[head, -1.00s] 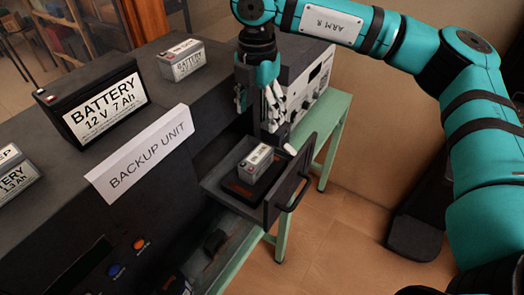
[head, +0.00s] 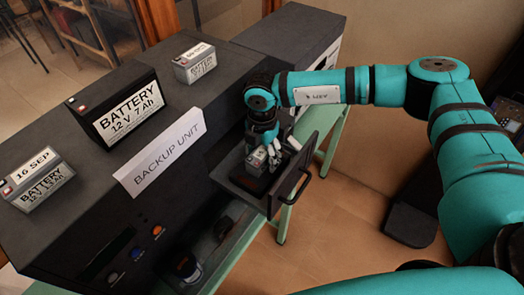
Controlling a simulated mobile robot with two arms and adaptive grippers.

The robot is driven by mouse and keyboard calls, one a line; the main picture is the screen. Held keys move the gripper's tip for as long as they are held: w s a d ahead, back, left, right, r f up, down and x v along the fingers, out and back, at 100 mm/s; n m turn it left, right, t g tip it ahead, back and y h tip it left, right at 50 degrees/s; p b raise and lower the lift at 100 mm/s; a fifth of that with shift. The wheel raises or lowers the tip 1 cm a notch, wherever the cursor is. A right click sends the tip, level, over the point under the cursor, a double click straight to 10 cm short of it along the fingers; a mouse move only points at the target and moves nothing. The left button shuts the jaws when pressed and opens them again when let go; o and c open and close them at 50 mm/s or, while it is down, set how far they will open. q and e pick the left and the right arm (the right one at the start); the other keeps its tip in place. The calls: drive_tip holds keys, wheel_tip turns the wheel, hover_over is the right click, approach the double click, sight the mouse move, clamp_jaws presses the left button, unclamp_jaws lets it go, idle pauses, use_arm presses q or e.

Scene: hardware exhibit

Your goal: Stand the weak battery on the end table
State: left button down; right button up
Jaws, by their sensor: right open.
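A small grey battery (head: 257,161) sits in the pulled-out drawer (head: 290,187) of the dark backup unit. My right gripper (head: 269,148) points down over the drawer, with its open fingers at this battery and partly hiding it. I cannot tell whether they touch it. A large black "12 V 7 Ah" battery (head: 127,112), a small battery dated "16 SEP" (head: 40,182) and another small battery (head: 195,64) stand on top of the unit. None is visibly marked weak. No end table can be identified for certain. My left gripper is out of view.
A "BACKUP UNIT" sign (head: 160,153) stands along the unit's front top edge. A grey box (head: 290,45) stands at the back right. A green-framed table (head: 334,140) is under the equipment. The drawer handle (head: 297,188) sticks out over open floor. Round dark items sit below the unit's front.

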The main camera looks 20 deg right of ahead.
drive_tip(key=shift+f, duration=0.55)
drive_tip(key=shift+r, duration=0.1)
clamp_jaws()
